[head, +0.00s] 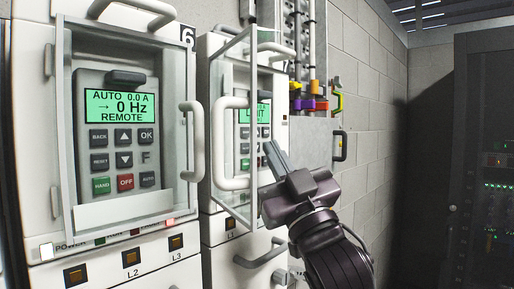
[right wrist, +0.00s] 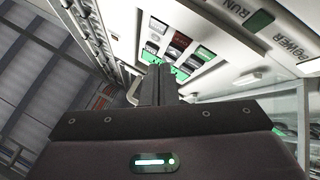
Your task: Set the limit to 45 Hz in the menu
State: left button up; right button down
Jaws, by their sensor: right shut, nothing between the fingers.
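Drive 6 (head: 36,150) is at the left in the head view. Its green display (head: 121,106) reads AUTO 0.0 A, 0 Hz, REMOTE, above a keypad (head: 124,160) behind a clear cover. To its right is the drive marked 7, with its clear door (head: 233,205) swung outward. Its green display (head: 263,114) is partly hidden; only the ending "MIT" is readable. My right gripper (head: 274,153) is shut and empty, its fingertips in front of the lower keypad. In the right wrist view the fingers (right wrist: 156,75) point toward keys and green screen; contact cannot be told.
The open door's white handle (head: 229,142) stands close left of my right gripper. Colored connectors (head: 310,104) and a grey box with a dark handle (head: 340,146) are on its right. A dark rack (head: 485,160) stands far right, with open room before it.

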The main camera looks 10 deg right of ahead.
jog(key=shift+w, duration=0.1)
dwell(0.4)
jog(key=shift+w+a, duration=0.2)
jog(key=shift+a, duration=0.05)
jog(key=shift+w+a, duration=0.25)
jog(key=shift+w, duration=0.05)
dwell(0.9)
jog(key=shift+s+d, duration=0.55)
jog(key=shift+s, duration=0.05)
jog(key=d+r+p, duration=0.1)
jog(key=w+d+r+p, duration=0.1)
jog(key=shift+w+r, duration=0.3)
